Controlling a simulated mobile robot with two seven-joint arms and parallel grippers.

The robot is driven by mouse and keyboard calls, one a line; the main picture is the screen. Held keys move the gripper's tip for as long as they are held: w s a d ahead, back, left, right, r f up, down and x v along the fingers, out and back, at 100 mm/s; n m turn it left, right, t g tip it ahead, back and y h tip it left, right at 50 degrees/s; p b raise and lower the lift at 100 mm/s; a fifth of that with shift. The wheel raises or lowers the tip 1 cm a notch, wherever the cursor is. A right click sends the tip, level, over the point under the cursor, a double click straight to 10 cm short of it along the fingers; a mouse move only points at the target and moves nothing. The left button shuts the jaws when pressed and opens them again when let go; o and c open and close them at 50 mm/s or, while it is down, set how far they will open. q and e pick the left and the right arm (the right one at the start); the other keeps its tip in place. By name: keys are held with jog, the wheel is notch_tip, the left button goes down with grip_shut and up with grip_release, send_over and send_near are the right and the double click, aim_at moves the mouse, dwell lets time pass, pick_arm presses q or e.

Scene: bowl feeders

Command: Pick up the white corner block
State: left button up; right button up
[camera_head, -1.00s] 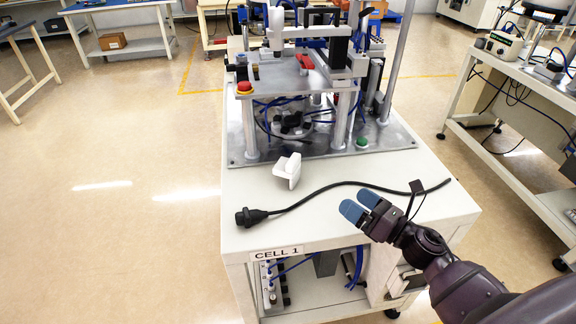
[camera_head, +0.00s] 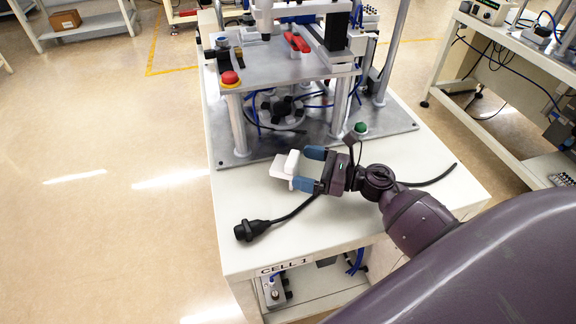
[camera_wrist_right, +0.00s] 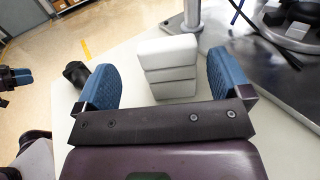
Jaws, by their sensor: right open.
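The white corner block (camera_head: 284,170) lies on the pale cell table, left of the right gripper's fingertips. My right gripper (camera_head: 309,169) is open, its two blue fingers pointing left toward the block. In the right wrist view the block (camera_wrist_right: 167,66) shows ahead, in the gap between the spread fingers of the right gripper (camera_wrist_right: 162,78). There is space at both sides, and I see no grip on it. What looks like my left gripper (camera_wrist_right: 18,76) shows at the left edge of the right wrist view, cut off by the frame; its opening is unclear.
A black cable with a connector (camera_head: 249,229) lies across the table (camera_head: 330,225) and passes beneath the right gripper. A metal fixture plate (camera_head: 395,120) with posts, a red button (camera_head: 230,79) and a green button (camera_head: 361,128) stands behind.

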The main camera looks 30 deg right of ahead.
aim_at(288, 159)
jog(key=shift+w+d+p+x, duration=0.15)
jog(key=shift+p+x, duration=0.05)
jog(key=shift+x, duration=1.25)
jog(key=shift+w+d+p+x, duration=0.15)
jog(key=shift+x, duration=1.3)
jog(key=shift+r, duration=0.1)
jog(key=c, duration=1)
